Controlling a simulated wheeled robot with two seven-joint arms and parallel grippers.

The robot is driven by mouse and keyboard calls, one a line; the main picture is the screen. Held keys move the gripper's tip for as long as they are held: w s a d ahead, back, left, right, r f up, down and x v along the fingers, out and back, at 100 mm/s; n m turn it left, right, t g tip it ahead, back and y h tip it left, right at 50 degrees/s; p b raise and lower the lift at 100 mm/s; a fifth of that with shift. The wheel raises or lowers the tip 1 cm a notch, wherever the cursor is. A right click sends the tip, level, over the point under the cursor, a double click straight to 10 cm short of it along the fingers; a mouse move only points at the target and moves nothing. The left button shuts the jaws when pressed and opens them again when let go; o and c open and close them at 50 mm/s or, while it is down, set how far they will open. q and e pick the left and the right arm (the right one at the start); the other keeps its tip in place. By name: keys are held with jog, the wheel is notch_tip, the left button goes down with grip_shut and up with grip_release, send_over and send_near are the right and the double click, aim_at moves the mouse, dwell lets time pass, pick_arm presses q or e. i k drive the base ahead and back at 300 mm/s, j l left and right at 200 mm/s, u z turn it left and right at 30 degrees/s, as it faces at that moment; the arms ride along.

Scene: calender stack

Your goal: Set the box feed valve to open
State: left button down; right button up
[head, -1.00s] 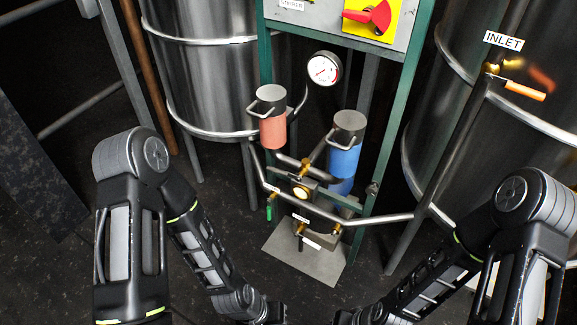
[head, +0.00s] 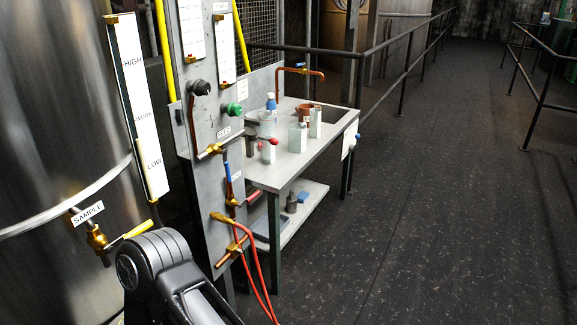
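A grey upright panel (head: 203,190) stands left of centre and carries several brass valves. An upper brass valve (head: 212,150) sits below a small white label (head: 223,132), too small to read surely. Lower on the panel are another brass valve (head: 234,200) and a brass fitting with red hoses (head: 233,245). I cannot tell which of these is the box feed valve, or its setting. Neither gripper shows; only a part of one of my arms rises at the lower left, in front of the tank.
A steel tank (head: 60,130) fills the left, with a yellow-handled sample valve (head: 97,238). A bench (head: 300,165) with bottles stands behind the panel. Red hoses (head: 262,275) hang to the floor. Open dark floor (head: 440,200) lies right, between railings (head: 400,75).

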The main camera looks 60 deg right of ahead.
aim_at(224, 153)
jog(key=z, duration=1.85)
